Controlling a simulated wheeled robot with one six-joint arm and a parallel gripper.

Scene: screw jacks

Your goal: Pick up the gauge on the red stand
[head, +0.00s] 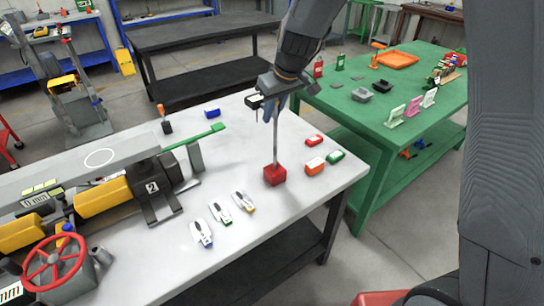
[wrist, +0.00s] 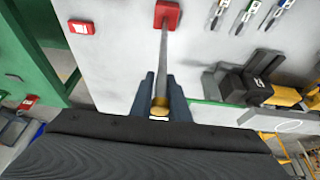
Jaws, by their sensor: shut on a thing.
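A red block-shaped stand (head: 275,175) is on or just above the light grey table, with a thin grey rod (head: 274,138) rising from it. My gripper (head: 271,108) is above the stand, with its fingers around the rod's upper end. In the wrist view the fingers (wrist: 161,92) are shut on a small tan-gold piece (wrist: 159,107) at the near end of the rod, taken as the gauge. The red stand (wrist: 167,14) shows at the rod's far end. The gauge's face is hidden. I cannot tell whether the stand touches the table.
Three small tools (head: 221,211) lie left of the stand. Red, orange (head: 315,166) and green small boxes lie to its right. A screw jack with a yellow body (head: 103,197) and red wheel (head: 55,262) fills the left. A green table (head: 440,130) stands behind, right.

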